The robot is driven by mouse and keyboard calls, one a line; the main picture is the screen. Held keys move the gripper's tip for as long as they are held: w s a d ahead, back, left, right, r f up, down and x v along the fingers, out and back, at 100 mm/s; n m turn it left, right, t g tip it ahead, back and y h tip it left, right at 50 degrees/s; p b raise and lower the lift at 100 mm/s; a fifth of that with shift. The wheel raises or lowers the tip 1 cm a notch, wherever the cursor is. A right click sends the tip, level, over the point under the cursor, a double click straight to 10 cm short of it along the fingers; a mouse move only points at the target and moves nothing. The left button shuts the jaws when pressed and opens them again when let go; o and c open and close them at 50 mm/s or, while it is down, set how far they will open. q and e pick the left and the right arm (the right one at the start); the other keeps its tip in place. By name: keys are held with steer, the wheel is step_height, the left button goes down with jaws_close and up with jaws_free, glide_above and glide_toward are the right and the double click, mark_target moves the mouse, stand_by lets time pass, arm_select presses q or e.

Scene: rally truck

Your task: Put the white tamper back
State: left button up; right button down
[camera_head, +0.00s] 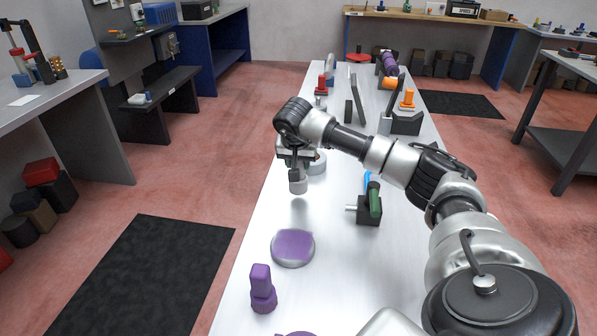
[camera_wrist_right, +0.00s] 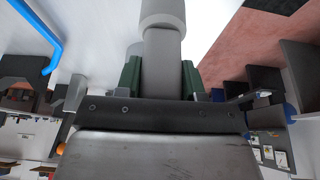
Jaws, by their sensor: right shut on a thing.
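The white tamper, pale grey-white in these views, hangs below my right gripper (camera_head: 297,168) with its wide round end (camera_head: 298,186) down, above the white table. The right wrist view shows its narrower handle (camera_wrist_right: 163,62) between the green-padded fingers of my right gripper (camera_wrist_right: 161,80), which is shut on it. A pale round ring or holder (camera_head: 317,164) is just behind and to the right of the tamper, partly hidden by the gripper. My left gripper is not in view.
A purple tamper (camera_head: 262,288) and a purple-topped disc (camera_head: 293,247) are on the near table (camera_head: 330,285). A dark block with a green handle (camera_head: 372,205) is to the right. A red-topped piece (camera_head: 321,85) and orange-topped piece (camera_head: 407,100) stand farther back.

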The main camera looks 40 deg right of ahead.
steer(key=shift+f, duration=0.85)
steer(key=shift+f, duration=0.15)
steer(key=c, duration=0.7)
jaws_free()
steer(key=shift+f+b, duration=0.1)
steer(key=shift+b, duration=0.2)
